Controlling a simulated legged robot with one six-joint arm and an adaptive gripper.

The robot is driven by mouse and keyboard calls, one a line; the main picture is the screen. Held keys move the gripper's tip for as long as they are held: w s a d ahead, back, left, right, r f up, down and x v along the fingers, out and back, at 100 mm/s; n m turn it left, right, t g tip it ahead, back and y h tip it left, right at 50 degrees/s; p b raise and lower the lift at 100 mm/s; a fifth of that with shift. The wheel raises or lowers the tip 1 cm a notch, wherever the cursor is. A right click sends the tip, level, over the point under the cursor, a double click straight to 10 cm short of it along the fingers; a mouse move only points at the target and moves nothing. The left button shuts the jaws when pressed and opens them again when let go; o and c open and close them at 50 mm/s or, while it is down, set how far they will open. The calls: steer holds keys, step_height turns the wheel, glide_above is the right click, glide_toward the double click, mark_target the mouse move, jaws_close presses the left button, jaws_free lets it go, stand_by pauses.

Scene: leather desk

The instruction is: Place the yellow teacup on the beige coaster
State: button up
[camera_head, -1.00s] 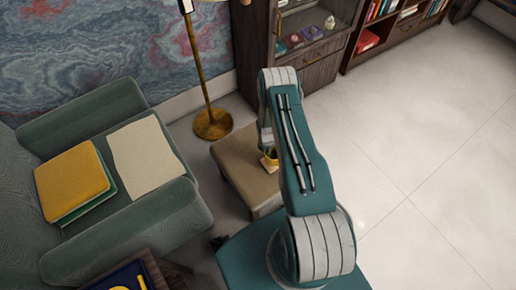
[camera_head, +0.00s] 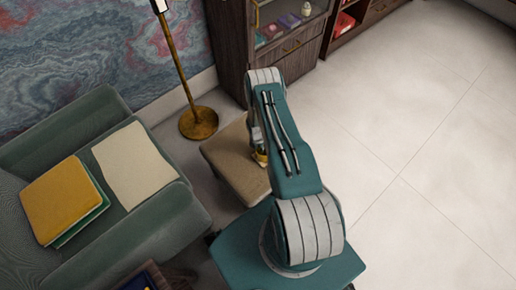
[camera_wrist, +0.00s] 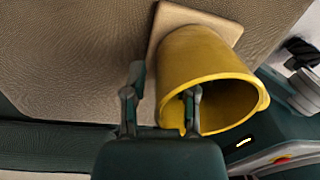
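The yellow teacup (camera_wrist: 205,75) fills the middle of the wrist view, its open mouth facing the camera. Its base overlaps the beige coaster (camera_wrist: 172,17), a pale square on the brown leather surface; the contact is hidden by the cup. My gripper (camera_wrist: 162,100) is open at the near rim. One finger is outside the cup to its left, with a gap to the wall; the other overlaps the cup's mouth and seems to be inside it. In the head view only a sliver of the teacup (camera_head: 260,158) shows beside my arm, and the fingers are hidden.
The low leather table (camera_head: 225,165) stands beside a green armchair (camera_head: 150,225) holding a yellow book (camera_head: 62,200). A brass lamp base (camera_head: 198,123) and a dark cabinet (camera_head: 228,45) are behind. Open pale floor (camera_head: 400,130) lies to the right.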

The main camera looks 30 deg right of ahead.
steer(key=shift+a, duration=0.3)
steer(key=shift+a+r, duration=0.1)
steer(key=shift+r, duration=0.35)
steer(key=w+a+r+m+t, duration=0.1)
steer(key=w+a+r+m, duration=0.15)
steer(key=r, duration=1.35)
steer(key=w+a+r+m+t, duration=0.1)
steer(key=w+r+m, duration=0.2)
steer(key=r, duration=1.3)
steer(key=s+a+r+m+t, duration=0.1)
steer(key=a+r+m, duration=0.15)
steer(key=r, duration=0.65)
steer(key=s+a+r+m, duration=0.2)
steer(key=r+m, duration=0.1)
steer(key=r, duration=0.5)
steer(key=s+a+r+m+t, duration=0.2)
steer(key=s+a+r+m, duration=0.4)
steer(key=s+r, duration=0.55)
steer(key=s+a+r+m, duration=0.2)
steer(key=s+r, duration=0.1)
steer(key=s, duration=0.2)
steer(key=s+a+r+m+t, duration=0.1)
steer(key=s+a+r+m, duration=0.1)
steer(key=s, duration=0.4)
steer(key=shift+s+r+m, duration=0.15)
steer(key=shift+r+m, duration=0.35)
steer(key=shift+m, duration=0.3)
steer(key=shift+a, duration=0.1)
